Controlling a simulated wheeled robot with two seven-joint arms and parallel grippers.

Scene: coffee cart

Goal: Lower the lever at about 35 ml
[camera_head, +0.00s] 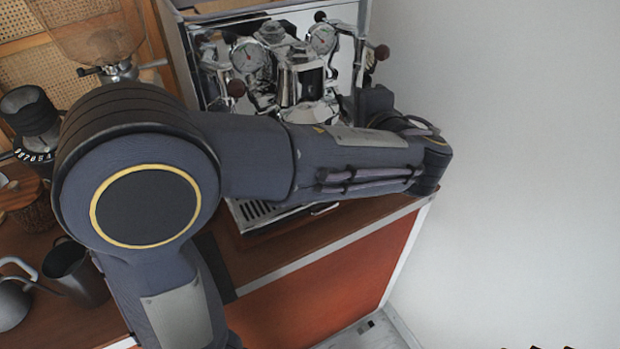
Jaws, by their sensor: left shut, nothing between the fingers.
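The chrome espresso machine (345,15) stands at the back of the counter, with two round gauges and dark-knobbed chrome controls on its front. A dark knob (381,52) sits at the right of the front; I cannot tell for sure which control is the lever. My left arm crosses in front and hides the lower part of the machine. My left gripper (376,99) is at the machine's right front, close below that knob, shut and empty, its fingertips mostly hidden. My right gripper is not seen.
A coffee grinder (118,70) stands to the left of the machine. A dark grey cup (75,272) and a kettle (12,303) stand on the wooden counter at the lower left. A white wall (520,150) bounds the right side, with open space beside the cart.

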